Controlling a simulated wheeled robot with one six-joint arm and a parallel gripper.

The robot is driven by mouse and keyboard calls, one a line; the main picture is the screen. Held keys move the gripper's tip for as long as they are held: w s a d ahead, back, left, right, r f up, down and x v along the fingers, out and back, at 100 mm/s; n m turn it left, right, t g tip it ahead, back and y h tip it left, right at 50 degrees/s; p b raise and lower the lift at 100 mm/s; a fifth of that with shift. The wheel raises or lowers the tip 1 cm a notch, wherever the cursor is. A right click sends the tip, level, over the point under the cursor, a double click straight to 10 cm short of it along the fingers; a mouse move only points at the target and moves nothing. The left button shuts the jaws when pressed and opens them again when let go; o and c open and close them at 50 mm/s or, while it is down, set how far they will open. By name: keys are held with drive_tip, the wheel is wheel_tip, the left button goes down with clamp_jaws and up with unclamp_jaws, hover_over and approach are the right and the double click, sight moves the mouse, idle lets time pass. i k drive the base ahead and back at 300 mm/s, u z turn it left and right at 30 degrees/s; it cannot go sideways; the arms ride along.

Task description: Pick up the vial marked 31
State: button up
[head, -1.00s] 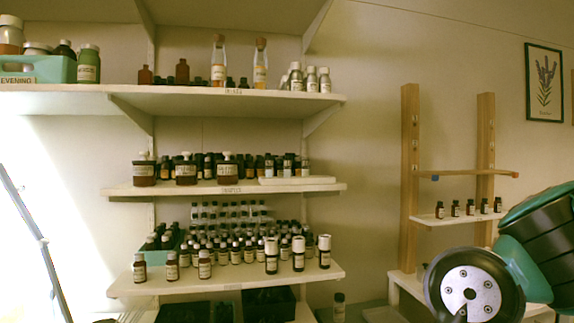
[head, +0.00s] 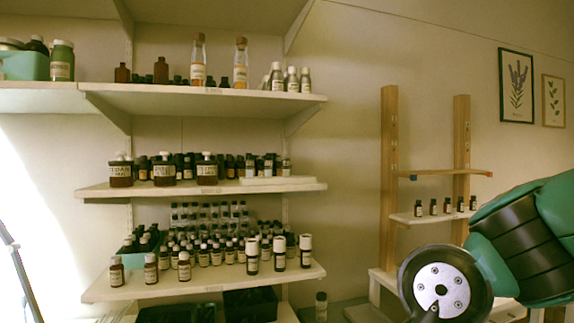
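Several small dark vials with pale labels stand in a row on the small white shelf of the wooden rack; one of them is the vial at the row's left end (head: 418,208). Many more small bottles (head: 203,254) crowd the lower wall shelf. The labels are too small to read, so I cannot tell which vial is marked 31. My arm shows at the lower right, in front of the rack's lower part. My gripper's fingers are not in view.
The wooden rack (head: 389,140) has an upper board (head: 445,172) and a white shelf (head: 436,215). Wall shelves fill the left, with larger bottles on the middle shelf (head: 225,188) and corked bottles on the top shelf (head: 180,98). Dark bins (head: 250,304) sit below. Bare wall separates shelves and rack.

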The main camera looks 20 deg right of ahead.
sight(268, 164)
drive_tip(key=u, duration=0.05)
drive_tip(key=k, duration=1.1)
drive_tip(key=z, duration=1.05)
drive_tip(key=i, duration=1.55)
drive_tip(key=u, duration=0.95)
drive_tip(key=i, duration=0.6)
drive_tip(key=u, duration=0.65)
